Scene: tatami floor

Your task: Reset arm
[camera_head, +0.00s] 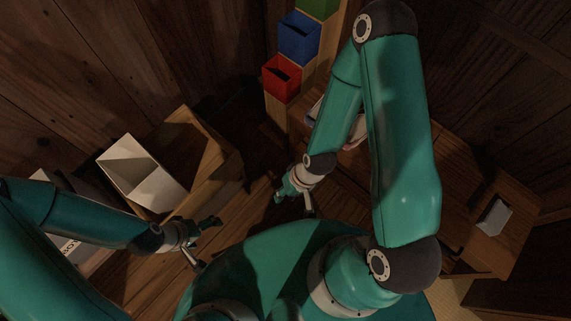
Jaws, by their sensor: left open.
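My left gripper (207,243) is at the lower left, its fingers spread apart with nothing seen between them. It is in front of the wooden box and above the wooden floor. My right gripper (295,204) is near the middle of the view, pointing down, at the end of a bent teal arm. Its two fingers look apart, and I see nothing held in it. The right arm rises high and covers part of the scene behind it.
A white open bin (142,172) stands by a wooden box (213,150) at the left. Red (281,79), blue (299,38) and green (318,6) bins sit on a stepped wooden stand at the back. A low wooden table (450,170) at right carries a small grey-white object (493,216).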

